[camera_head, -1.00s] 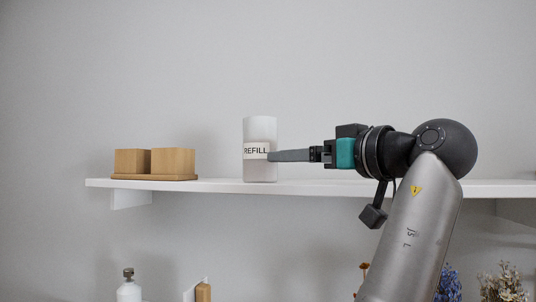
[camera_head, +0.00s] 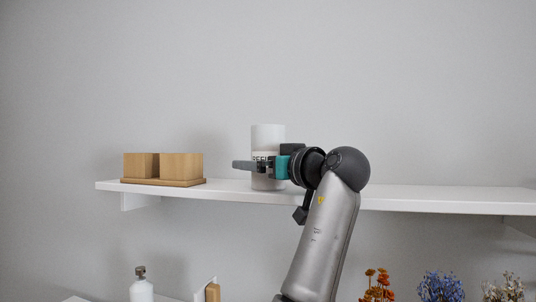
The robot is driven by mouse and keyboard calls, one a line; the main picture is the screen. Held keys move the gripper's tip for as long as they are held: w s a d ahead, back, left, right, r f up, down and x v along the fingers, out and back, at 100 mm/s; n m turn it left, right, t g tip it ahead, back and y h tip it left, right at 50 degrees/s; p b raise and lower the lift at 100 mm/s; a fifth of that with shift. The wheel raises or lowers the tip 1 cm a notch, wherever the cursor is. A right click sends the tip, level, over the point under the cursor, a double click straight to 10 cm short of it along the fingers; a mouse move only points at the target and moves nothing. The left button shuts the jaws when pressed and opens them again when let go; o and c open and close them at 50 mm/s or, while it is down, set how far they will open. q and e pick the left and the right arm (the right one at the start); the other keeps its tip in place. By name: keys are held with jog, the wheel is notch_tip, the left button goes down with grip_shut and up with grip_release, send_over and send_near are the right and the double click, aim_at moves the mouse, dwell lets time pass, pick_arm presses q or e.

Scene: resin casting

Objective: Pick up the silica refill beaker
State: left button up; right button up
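The refill beaker (camera_head: 268,138) is a white, frosted cylinder standing upright on the white shelf (camera_head: 420,199). Its label is mostly hidden behind my gripper. My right gripper (camera_head: 242,165) reaches in level from the right, at about the beaker's mid-height. A grey finger crosses in front of the beaker, and its tip sticks out past the left side. The far finger is not clearly visible, so I cannot tell whether the fingers touch or grip the beaker. My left gripper is not in view.
Two wooden boxes (camera_head: 181,166) sit on a wooden tray (camera_head: 190,183) left of the beaker, with a small gap to the finger. The shelf right of my arm is bare. Below are a white bottle (camera_head: 141,291) and dried flowers (camera_head: 440,287).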

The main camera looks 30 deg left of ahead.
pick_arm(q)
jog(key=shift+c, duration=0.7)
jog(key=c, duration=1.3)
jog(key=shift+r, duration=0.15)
